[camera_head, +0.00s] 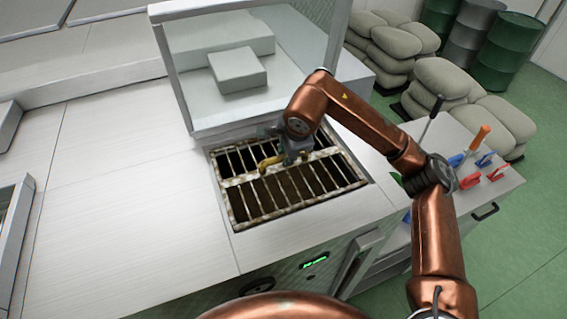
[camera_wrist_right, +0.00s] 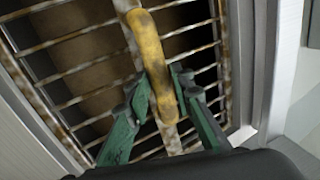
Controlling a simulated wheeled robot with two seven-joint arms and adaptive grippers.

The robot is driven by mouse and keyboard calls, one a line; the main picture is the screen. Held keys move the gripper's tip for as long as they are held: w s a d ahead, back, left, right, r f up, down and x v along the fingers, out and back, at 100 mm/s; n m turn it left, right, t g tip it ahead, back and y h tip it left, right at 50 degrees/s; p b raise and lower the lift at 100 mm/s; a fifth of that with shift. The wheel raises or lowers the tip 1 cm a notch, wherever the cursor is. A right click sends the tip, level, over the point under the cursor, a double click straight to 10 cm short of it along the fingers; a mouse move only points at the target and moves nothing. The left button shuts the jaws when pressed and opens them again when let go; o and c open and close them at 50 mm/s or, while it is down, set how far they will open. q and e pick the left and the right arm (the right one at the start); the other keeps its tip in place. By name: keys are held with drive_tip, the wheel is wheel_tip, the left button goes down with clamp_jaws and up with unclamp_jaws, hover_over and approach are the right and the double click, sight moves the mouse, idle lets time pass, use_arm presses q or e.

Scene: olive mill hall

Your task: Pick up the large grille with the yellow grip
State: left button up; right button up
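The large grille (camera_head: 240,205) is a rusty, worn, pale metal grid lying in the rectangular opening of the white counter. It also fills much of the right wrist view (camera_wrist_right: 80,69). Its yellow grip (camera_head: 266,164) sits on the central bar, partly hidden by my right gripper (camera_head: 294,154) in the head view. In the right wrist view, the yellow grip (camera_wrist_right: 151,52) runs between the green fingers of my right gripper (camera_wrist_right: 161,91). The fingertips press close on both its sides and look shut on it. My left gripper is not in view.
A clear-walled enclosure (camera_head: 258,128) with grey blocks stands right behind the opening. Free counter (camera_head: 120,190) lies to the left. At right, a lower cabinet (camera_head: 485,195) carries an orange-handled tool and red and blue items. Sacks (camera_head: 440,80) and drums (camera_head: 505,45) stand behind it.

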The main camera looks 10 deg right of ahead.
drive_tip(key=shift+w+f, duration=0.2)
drive_tip(key=shift+f, duration=0.25)
drive_tip(key=shift+w+f, duration=0.1)
drive_tip(key=shift+f, duration=0.3)
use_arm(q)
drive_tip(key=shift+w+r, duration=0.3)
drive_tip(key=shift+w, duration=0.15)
use_arm(e)
clamp_jaws()
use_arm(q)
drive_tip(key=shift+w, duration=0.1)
use_arm(e)
drive_tip(key=shift+r, duration=0.15)
